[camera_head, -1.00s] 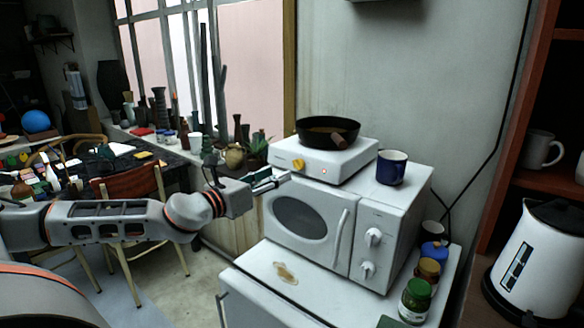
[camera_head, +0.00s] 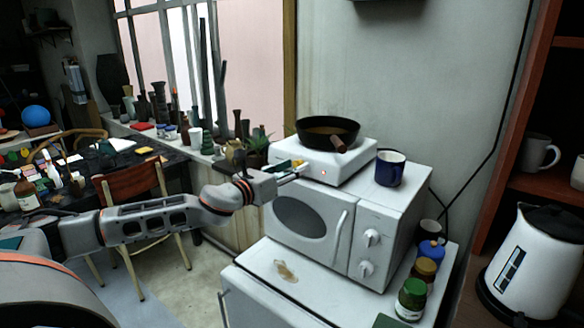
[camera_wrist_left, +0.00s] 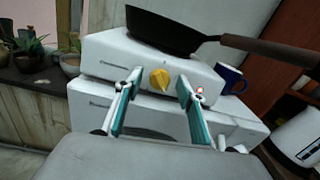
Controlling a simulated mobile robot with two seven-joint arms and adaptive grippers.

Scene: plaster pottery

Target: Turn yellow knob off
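The yellow knob (camera_wrist_left: 159,79) is on the front face of the white hot plate (camera_wrist_left: 105,48). In the left wrist view it shows between the two teal fingers of my left gripper (camera_wrist_left: 158,98), which are spread apart. The gripper is open, and I cannot tell whether it touches the knob. In the head view the left gripper (camera_head: 290,170) is at the hot plate's front left and mostly hides the knob. A small red light (camera_head: 323,173) glows on the hot plate's front, right of the knob. My right gripper is not in view.
A black pan (camera_head: 328,131) stands on the hot plate, which is on a white microwave (camera_head: 305,222). A blue mug (camera_head: 390,168) is on the microwave's right. Several jars stand beside the microwave. A white kettle (camera_head: 535,255) is at the far right.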

